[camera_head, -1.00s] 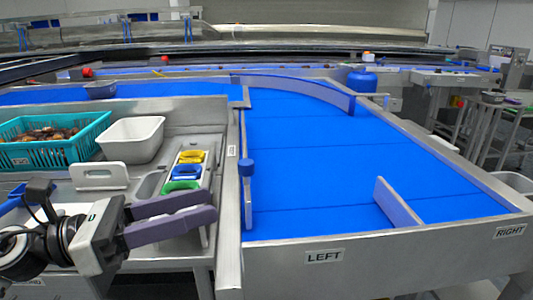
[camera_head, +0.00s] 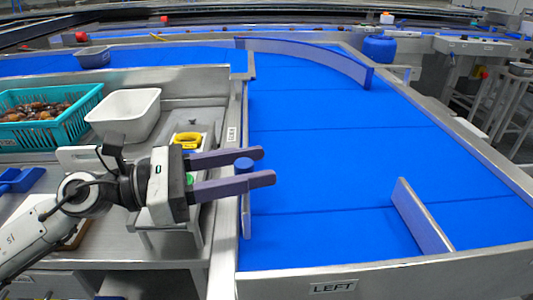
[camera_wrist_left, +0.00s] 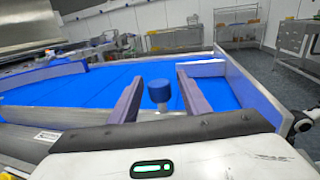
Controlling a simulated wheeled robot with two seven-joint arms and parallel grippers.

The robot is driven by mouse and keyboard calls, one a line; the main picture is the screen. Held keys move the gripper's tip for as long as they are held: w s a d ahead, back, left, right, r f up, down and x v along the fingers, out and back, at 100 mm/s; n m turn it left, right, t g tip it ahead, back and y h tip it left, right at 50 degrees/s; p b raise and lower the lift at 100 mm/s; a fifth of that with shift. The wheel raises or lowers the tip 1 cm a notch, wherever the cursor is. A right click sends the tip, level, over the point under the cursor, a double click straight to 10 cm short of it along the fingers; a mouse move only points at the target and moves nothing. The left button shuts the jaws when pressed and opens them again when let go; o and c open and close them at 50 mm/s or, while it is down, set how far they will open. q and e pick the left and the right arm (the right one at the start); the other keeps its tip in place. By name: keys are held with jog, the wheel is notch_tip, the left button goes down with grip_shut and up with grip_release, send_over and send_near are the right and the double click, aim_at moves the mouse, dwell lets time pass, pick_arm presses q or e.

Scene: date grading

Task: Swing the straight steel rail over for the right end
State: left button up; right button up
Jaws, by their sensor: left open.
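A thin straight steel rail (camera_head: 247,215) lies along the left wall of the blue belt, with a round blue knob (camera_head: 244,164) at its far end. My left gripper (camera_head: 264,166) is open, its two purple fingers reaching over the wall on either side of the knob. In the left wrist view the knob (camera_wrist_left: 159,90) stands between the fingers, with visible gaps on both sides. The fingers partly cover the rail's far part. A short fixed-looking steel plate (camera_head: 422,218) stands at the belt's near end, right of the LEFT label (camera_head: 333,287). My right gripper is not in view.
A curved guide (camera_head: 315,58) borders the belt's far side. The belt's middle is bare.

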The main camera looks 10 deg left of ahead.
pick_arm(q)
jog(key=shift+p+x, duration=0.3)
jog(key=shift+x, duration=1.2)
jog(key=shift+c, duration=0.5)
grip_shut()
